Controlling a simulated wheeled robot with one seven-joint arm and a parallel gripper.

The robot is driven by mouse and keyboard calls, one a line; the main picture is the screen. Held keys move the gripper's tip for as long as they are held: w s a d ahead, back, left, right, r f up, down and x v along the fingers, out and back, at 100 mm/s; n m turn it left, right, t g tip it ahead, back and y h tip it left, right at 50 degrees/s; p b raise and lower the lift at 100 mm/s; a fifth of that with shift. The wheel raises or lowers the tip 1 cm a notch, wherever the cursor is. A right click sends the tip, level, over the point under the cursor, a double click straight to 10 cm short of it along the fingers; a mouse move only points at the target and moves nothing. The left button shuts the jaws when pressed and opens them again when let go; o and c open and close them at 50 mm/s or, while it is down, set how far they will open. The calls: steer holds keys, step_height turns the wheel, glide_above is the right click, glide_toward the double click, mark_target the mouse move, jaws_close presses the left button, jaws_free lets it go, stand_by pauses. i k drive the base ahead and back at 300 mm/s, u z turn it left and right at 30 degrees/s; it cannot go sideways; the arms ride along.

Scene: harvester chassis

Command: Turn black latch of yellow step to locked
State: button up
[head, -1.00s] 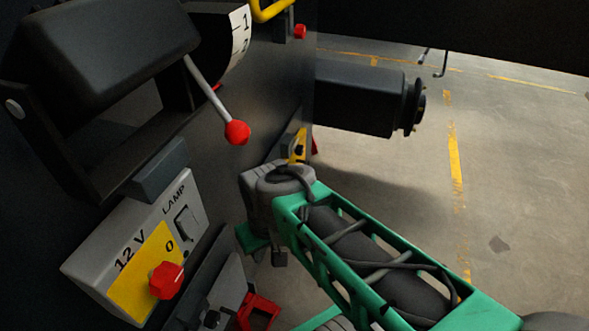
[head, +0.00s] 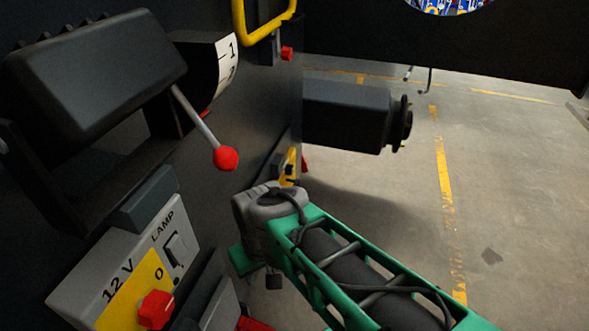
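A small yellow part (head: 291,161) shows in the head view at the lower edge of the dark chassis wall, just beyond my arm's grey joint. A small black piece sits on it; this may be the black latch (head: 289,170) of the yellow step, but it is too small to tell its position. My arm covers whatever lies below it. My green arm reaches from the lower right toward the wall. My gripper's fingers cannot be made out, so its opening and its distance to the latch are not shown.
A lever with a red ball (head: 226,158) juts from the wall at left. A 12 V lamp box (head: 128,270) with a red knob (head: 156,309) stands below it. A yellow handle (head: 262,32) is above. A dark cylinder (head: 350,116) sticks out right. The floor at right is clear.

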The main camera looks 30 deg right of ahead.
mark_target(289, 168)
steer(key=z, duration=3.45)
steer(key=i, duration=3.2)
steer(key=u, duration=5.4)
steer(key=i, duration=1.65)
